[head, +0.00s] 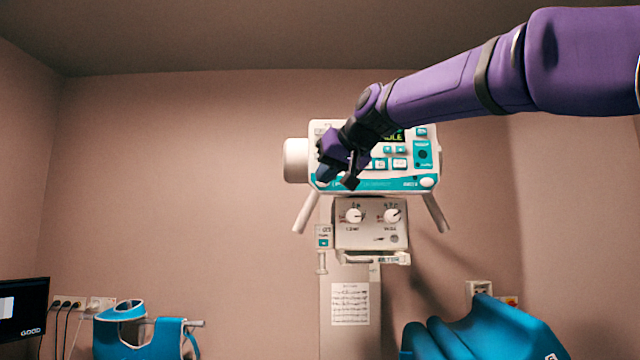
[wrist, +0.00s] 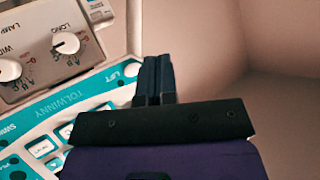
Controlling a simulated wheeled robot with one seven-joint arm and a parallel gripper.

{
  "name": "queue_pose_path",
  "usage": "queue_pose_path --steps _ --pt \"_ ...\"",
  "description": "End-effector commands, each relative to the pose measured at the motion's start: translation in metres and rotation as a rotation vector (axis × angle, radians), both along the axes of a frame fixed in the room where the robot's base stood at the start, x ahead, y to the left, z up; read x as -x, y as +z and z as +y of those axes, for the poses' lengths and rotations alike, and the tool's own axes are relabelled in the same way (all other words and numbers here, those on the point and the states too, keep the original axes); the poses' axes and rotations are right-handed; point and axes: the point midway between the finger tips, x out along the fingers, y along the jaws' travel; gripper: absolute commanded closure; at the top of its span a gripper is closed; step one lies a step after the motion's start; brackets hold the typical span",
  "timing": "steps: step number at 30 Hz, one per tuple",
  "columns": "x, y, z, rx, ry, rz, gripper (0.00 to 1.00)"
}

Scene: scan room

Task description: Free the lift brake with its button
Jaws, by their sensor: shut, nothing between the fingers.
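The control panel (head: 434,135) is a white and teal unit on a column at the middle of the head view. My purple gripper (head: 325,173) is in front of its lower left corner, fingers toward the panel. In the wrist view my gripper (wrist: 153,78) has its two dark fingers side by side, shut and empty. The teal LIFT label (wrist: 125,72) shows just left of the fingers. A pale round button (head: 321,183) is partly visible beside the gripper at that corner. The fingers hide the spot beside the label in the wrist view. I cannot tell whether they touch anything.
Below the panel is a grey box with two white knobs (head: 355,215); it also shows in the wrist view (wrist: 66,43). White handles (head: 306,212) hang either side. A blue draped shape (head: 490,330) is low right; a monitor (head: 22,312) is low left.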

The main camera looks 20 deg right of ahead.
Motion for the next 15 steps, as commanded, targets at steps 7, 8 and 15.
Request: queue_pose_path --steps 7,8,15 --pt "-0.004 -0.001 -0.001 -0.001 0.000 0.001 1.00" --pt "-0.006 -0.001 -0.002 0.000 -0.001 0.002 1.00" --pt "-0.031 -0.001 -0.011 -0.001 -0.001 0.003 1.00"
